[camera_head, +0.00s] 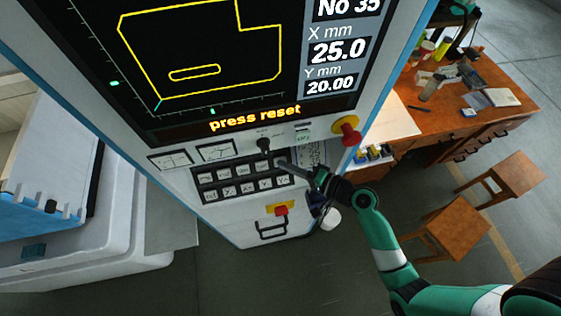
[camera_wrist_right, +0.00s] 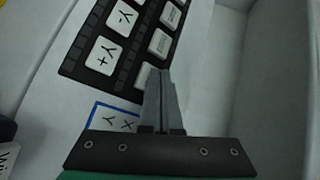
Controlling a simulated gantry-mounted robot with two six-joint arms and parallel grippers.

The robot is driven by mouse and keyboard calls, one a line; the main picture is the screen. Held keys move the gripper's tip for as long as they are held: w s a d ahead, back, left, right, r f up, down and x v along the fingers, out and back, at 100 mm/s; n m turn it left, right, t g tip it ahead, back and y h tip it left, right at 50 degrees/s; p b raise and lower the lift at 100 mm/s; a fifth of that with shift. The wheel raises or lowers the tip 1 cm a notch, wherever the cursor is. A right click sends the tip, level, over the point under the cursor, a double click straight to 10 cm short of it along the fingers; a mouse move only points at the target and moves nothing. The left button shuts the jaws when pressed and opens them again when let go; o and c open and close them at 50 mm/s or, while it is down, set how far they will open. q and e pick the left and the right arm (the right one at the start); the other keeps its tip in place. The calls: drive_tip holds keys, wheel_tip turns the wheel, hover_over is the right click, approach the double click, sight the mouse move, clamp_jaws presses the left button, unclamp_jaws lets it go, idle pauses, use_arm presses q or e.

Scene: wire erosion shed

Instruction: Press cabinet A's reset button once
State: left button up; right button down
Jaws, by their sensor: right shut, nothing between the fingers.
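The cabinet (camera_head: 220,130) stands in the middle of the head view, and its screen (camera_head: 190,60) reads "press reset" in yellow. Below the screen is a dark keypad (camera_head: 243,178) with two rows of pale keys. My right gripper (camera_head: 284,164) is shut and empty, its tips at the keypad's upper right end. In the right wrist view the shut fingers (camera_wrist_right: 160,74) overlap the last key (camera_wrist_right: 143,75), partly hiding it; contact cannot be told. Keys marked Y+ (camera_wrist_right: 102,56) and Y- (camera_wrist_right: 123,14) are legible; I cannot read a reset label. My left gripper is out of view.
A red knob (camera_head: 346,130) on a yellow base sticks out right of the keypad. A dark selector knob (camera_head: 264,145) sits above it, and a red switch (camera_head: 281,209) and handle (camera_head: 271,229) below. A cluttered wooden desk (camera_head: 430,135) and stools (camera_head: 450,228) stand right.

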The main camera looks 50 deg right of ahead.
drive_tip(key=shift+w+d+f, duration=0.2)
drive_tip(key=shift+w, duration=0.05)
idle(0.8)
drive_tip(key=shift+s+a+r+p, duration=0.35)
drive_tip(key=shift+s+a+r, duration=0.1)
drive_tip(key=shift+s, duration=0.1)
idle(0.3)
drive_tip(key=s+a+r+p, duration=0.2)
drive_tip(key=s+r+p, duration=0.1)
drive_tip(key=shift+s+a, duration=0.1)
drive_tip(key=shift+s, duration=0.05)
idle(0.3)
idle(0.7)
